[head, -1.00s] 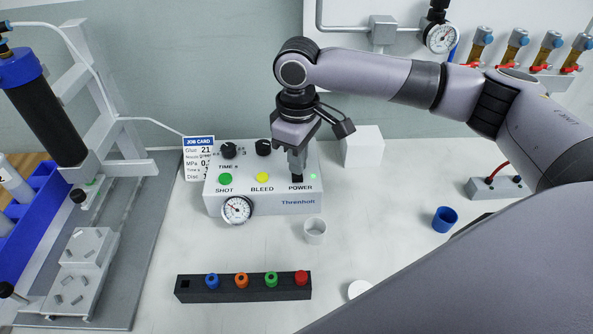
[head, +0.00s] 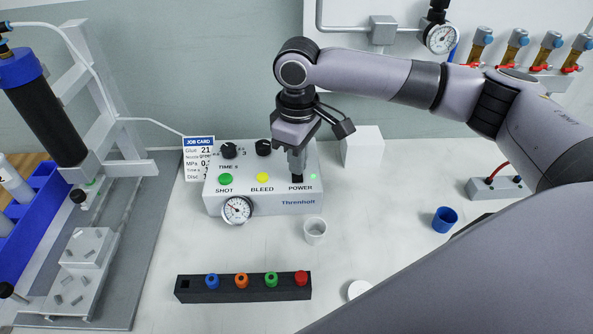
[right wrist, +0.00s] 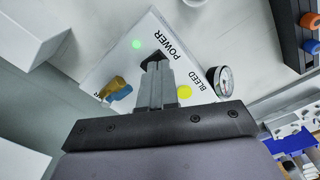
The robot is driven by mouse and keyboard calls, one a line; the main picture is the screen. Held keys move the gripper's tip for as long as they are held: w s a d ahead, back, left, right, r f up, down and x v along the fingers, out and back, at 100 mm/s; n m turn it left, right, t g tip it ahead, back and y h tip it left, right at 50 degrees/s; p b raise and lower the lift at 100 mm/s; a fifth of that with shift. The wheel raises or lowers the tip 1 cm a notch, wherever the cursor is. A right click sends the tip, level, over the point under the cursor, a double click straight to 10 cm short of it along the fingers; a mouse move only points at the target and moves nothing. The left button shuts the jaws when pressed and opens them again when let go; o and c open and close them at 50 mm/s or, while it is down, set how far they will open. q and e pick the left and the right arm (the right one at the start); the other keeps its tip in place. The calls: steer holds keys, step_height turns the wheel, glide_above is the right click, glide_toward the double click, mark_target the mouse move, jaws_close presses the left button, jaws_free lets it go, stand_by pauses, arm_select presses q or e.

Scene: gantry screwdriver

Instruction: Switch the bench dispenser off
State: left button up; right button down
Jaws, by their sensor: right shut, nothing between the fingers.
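The bench dispenser (head: 262,205) is a pale box with a green SHOT button (head: 225,179), a yellow BLEED button (head: 262,178), black knobs and a gauge on its front. Its black POWER switch (head: 297,179) sits at the right of the top panel, beside a lit green lamp (head: 313,176). My right gripper (head: 297,172) is shut and empty, pointing down with its fingertips at the switch. In the right wrist view the fingertips (right wrist: 154,68) overlap the black switch; I cannot tell whether they touch it. The lamp (right wrist: 136,44) glows green there too. My left gripper is not in view.
A job card (head: 198,158) stands at the dispenser's left. A white cup (head: 315,230) and a black rack (head: 245,293) of coloured caps are in front. A white block (head: 362,147) stands right of it, a blue cup (head: 445,219) farther right.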

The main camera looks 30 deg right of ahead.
mark_target(297, 176)
steer(key=shift+f, duration=1)
stand_by(1.0)
step_height(297, 176, up, 2)
steer(key=p, duration=0.3)
steer(key=shift+r+p, duration=0.35)
steer(key=shift+p, duration=0.05)
steer(key=shift+r+p, duration=0.4)
steer(key=shift+p, duration=0.2)
step_height(297, 176, up, 4)
steer(key=p, duration=0.5)
steer(key=shift+f, duration=0.2)
steer(key=shift+f, duration=0.1)
